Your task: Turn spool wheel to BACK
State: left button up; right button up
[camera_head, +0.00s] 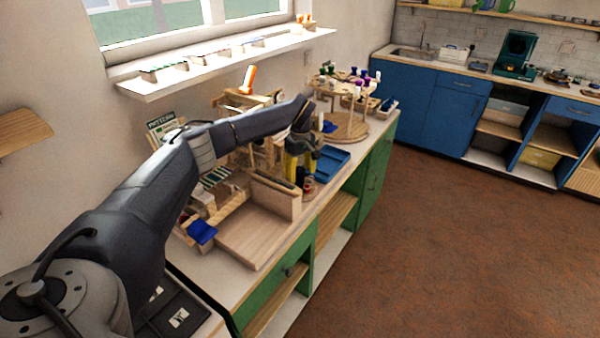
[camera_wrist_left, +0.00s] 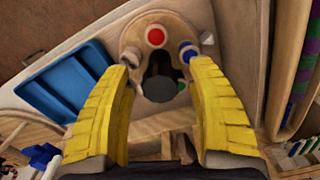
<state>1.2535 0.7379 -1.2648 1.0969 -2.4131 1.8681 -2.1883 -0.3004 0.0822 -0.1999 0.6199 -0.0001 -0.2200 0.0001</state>
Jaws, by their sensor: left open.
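A small round wooden wheel (camera_wrist_left: 135,38) lies below my left gripper in the left wrist view. It carries a red round top (camera_wrist_left: 155,37), a blue one, part of a green one and a dark central knob (camera_wrist_left: 159,88). I take it for the spool wheel; no BACK mark is readable. My left gripper (camera_wrist_left: 158,66) is open, its yellow fingers on either side of the knob; contact cannot be told. In the head view my left gripper (camera_head: 302,176) points down over the bench, and a small red part (camera_head: 309,185) shows beside it. My right gripper is out of view.
A blue tray (camera_head: 332,160) lies close to the gripper; it also shows in the left wrist view (camera_wrist_left: 62,85). A wooden carousel (camera_head: 346,128) with coloured tops stands behind. A wooden box (camera_head: 271,196) and wooden tray (camera_head: 245,238) are nearer. The open floor is right.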

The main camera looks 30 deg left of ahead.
pick_arm(q)
grip_shut()
dwell(0.3)
dwell(0.4)
